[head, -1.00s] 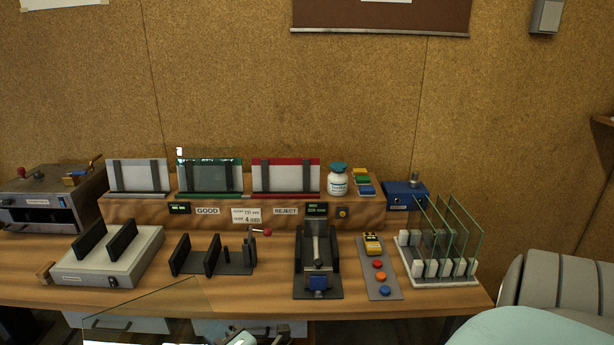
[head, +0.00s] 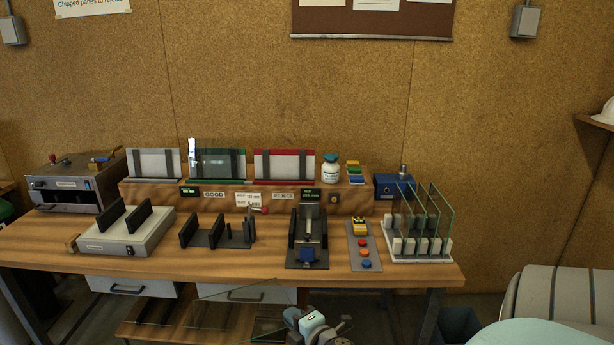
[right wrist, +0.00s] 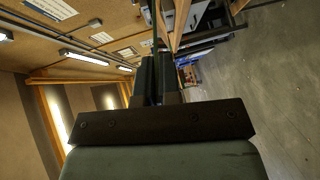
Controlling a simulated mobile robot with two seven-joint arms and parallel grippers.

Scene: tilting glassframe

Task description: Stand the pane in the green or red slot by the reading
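My right gripper (head: 312,325) is low in front of the bench in the head view, shut on a clear glass pane (head: 262,322) that extends to its left. In the right wrist view its dark fingers (right wrist: 153,80) close around a thin edge. The green slot (head: 217,179) stands on the raised shelf with a clear pane in it, white at its top left corner. The red slot (head: 284,179) to its right looks empty. My left gripper is out of view.
A rack (head: 420,256) at the bench's right end holds several upright panes. A black-and-blue gauge (head: 307,255), a button panel (head: 361,240), a dark slotted stand (head: 215,240) and a white slotted box (head: 128,240) line the bench. A grey chair (head: 570,300) is at right.

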